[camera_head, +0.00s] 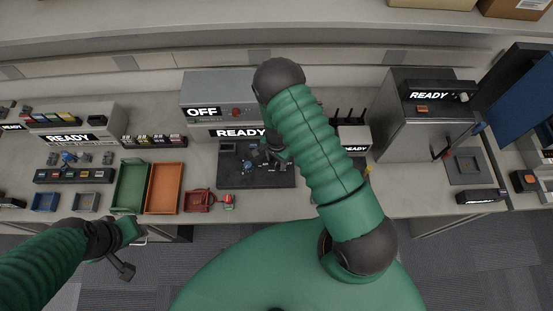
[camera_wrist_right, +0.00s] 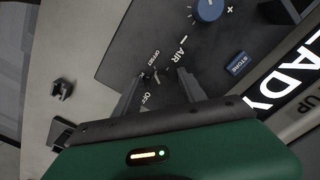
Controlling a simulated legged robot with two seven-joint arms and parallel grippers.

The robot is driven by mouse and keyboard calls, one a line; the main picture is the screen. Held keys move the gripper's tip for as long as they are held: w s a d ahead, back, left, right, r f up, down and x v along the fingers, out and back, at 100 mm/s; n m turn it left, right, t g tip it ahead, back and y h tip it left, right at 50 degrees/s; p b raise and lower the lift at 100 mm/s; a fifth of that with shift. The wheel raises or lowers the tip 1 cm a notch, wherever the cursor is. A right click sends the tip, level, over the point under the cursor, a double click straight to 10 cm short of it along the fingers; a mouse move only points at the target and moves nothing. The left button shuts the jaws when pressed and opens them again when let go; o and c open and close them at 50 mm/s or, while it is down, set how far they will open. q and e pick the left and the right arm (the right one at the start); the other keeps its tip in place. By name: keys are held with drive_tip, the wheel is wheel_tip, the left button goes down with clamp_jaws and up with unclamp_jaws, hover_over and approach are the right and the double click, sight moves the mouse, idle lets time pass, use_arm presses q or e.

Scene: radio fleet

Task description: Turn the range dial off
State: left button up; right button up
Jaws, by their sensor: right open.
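My right gripper (camera_wrist_right: 158,88) is open, its two fingers apart over a black panel (camera_wrist_right: 135,45). A small pale metal part (camera_wrist_right: 155,75) shows between the fingertips; I cannot tell whether they touch it. Printing beside it reads OFFSET, OFF and AIR. A blue knob (camera_wrist_right: 208,9) and a blue STORE button (camera_wrist_right: 238,62) sit farther along the panel. No label naming the range dial is readable. In the head view the right gripper (camera_head: 266,156) is over the black panel (camera_head: 232,178), partly hidden. My left gripper (camera_head: 128,257) hangs at lower left; its jaws are unclear.
A grey unit (camera_head: 205,92) showing OFF and READY stands behind the panel. Green (camera_head: 117,188) and orange (camera_head: 165,188) trays and a red object (camera_head: 199,201) lie left of it. A grey machine (camera_head: 398,128) stands right.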

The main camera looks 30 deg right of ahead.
drive_tip(key=shift+s, duration=0.1)
drive_tip(key=shift+c, duration=0.7)
drive_tip(key=c, duration=0.5)
clamp_jaws()
